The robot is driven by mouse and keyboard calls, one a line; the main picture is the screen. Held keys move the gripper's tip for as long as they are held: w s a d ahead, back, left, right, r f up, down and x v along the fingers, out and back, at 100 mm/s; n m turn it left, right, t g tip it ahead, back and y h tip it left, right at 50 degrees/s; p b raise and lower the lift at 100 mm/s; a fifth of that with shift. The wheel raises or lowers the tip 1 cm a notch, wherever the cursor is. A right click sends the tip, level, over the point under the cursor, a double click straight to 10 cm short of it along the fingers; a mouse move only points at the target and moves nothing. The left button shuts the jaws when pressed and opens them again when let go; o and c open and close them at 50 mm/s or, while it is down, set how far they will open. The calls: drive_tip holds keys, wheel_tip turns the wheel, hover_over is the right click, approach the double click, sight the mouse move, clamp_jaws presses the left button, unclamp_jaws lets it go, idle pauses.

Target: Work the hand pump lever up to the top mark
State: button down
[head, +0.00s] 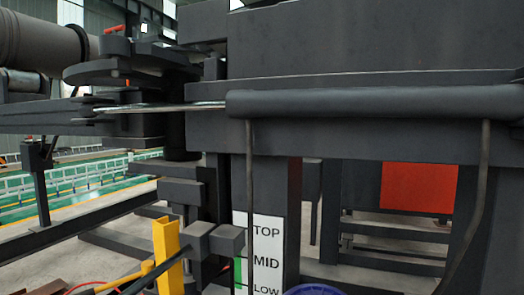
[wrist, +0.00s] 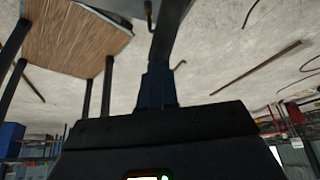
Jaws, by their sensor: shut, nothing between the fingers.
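A white scale plate (head: 265,248) marked TOP, MID and LOW stands at the lower middle of the head view. A green strip (head: 238,272) shows at its left edge, beside MID. A yellow upright piece (head: 166,250) stands left of the plate, next to dark blocks and bars. I cannot tell for sure which bar is the pump lever. My gripper (wrist: 157,82) shows in the wrist view, with dark fingers shut and empty. A dark bar (wrist: 170,30) lies beyond the fingertips; contact cannot be told. I cannot make out my gripper in the head view.
Large dark machinery (head: 350,120) fills the upper part of the head view. A red-orange panel (head: 419,187) and a blue rim (head: 318,290) show at right and below. A wooden-topped table (wrist: 75,35) appears in the wrist view, with rods on the pale floor.

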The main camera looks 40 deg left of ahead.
drive_tip(key=shift+s+f, duration=0.15)
drive_tip(key=shift+f, duration=0.1)
drive_tip(key=shift+f, duration=0.15)
drive_tip(key=shift+s+d+f, duration=0.2)
drive_tip(key=shift+s+f, duration=0.15)
drive_tip(key=shift+f, duration=0.1)
drive_tip(key=shift+s+d+f+b, duration=0.15)
drive_tip(key=shift+s+f+b, duration=0.25)
drive_tip(key=shift+f, duration=0.2)
idle(0.3)
drive_tip(key=shift+s+d+f+b, duration=0.15)
drive_tip(key=shift+s+f+b, duration=0.2)
drive_tip(key=shift+f, duration=0.25)
